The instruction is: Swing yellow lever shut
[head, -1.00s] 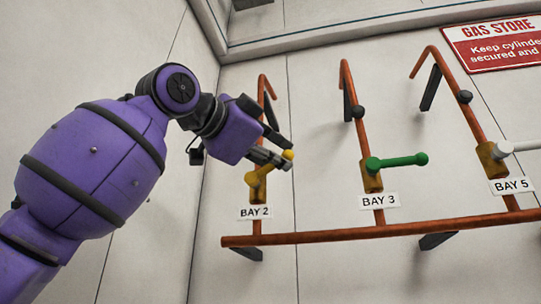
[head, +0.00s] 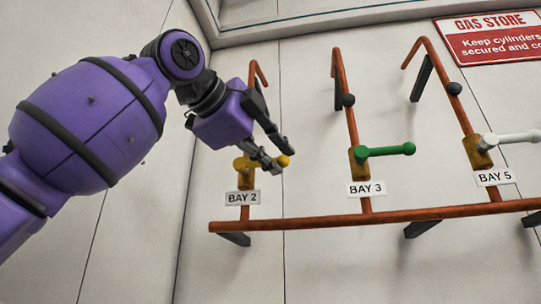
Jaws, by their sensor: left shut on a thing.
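The yellow lever (head: 241,163) is on the brass valve body (head: 246,180) of the left copper pipe, above the "BAY 2" label (head: 242,198). It lies roughly level, across the pipe, with its round knob (head: 283,160) at the right end. My left gripper (head: 279,159) reaches down from the upper left and is shut on the lever near the knob. Its fingers hide the lever's middle part. My right gripper is not in view.
A green lever (head: 388,151) at "BAY 3" and a white lever (head: 512,137) at "BAY 5" stick out level to the right. A copper manifold pipe (head: 320,220) runs below on brackets. A red "GAS STORE" sign (head: 490,38) hangs upper right.

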